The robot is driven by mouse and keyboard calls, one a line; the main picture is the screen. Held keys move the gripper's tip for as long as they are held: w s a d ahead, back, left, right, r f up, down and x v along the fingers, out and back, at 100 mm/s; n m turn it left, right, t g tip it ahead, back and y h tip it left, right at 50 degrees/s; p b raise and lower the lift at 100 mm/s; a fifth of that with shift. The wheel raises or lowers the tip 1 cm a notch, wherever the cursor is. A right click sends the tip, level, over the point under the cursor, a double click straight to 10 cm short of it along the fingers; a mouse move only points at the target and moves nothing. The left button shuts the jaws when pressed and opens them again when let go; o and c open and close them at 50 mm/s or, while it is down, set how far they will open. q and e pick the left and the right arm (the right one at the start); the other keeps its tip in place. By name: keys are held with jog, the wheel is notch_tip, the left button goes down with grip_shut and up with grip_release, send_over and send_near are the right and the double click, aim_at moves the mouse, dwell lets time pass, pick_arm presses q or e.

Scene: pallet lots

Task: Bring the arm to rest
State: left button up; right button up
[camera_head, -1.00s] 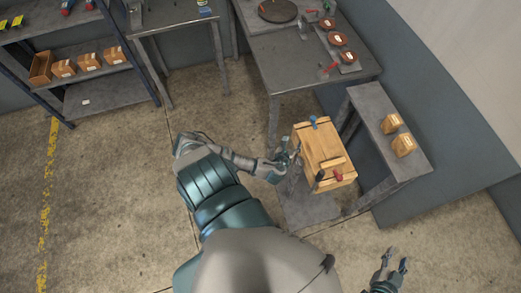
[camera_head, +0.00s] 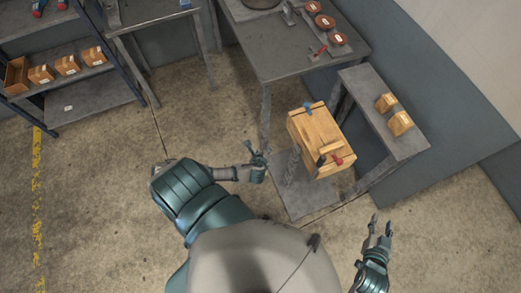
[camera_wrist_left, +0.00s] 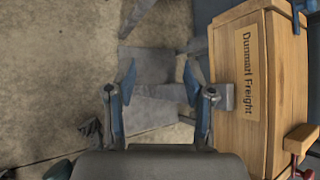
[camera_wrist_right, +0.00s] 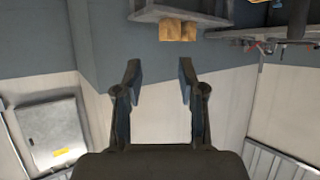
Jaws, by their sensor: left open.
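My left gripper (camera_head: 257,155) is open and empty, to the left of the wooden crate (camera_head: 318,142) and apart from it. In the left wrist view, the fingers (camera_wrist_left: 158,85) are spread with nothing between them. The crate's side, labelled "Dunmarl Freight" (camera_wrist_left: 249,70), fills the right of that view. My right gripper (camera_head: 380,232) is at the lower right over the floor. Its fingers (camera_wrist_right: 160,72) are spread and empty in the right wrist view.
A low grey platform (camera_head: 297,200) lies under the crate. A grey bench (camera_head: 358,90) with small boxes (camera_head: 400,123) is to its right. A work table (camera_head: 290,55) with round parts is behind. Shelves (camera_head: 95,100) stand at upper left. Floor at left is clear.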

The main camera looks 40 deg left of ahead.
dwell(0.4)
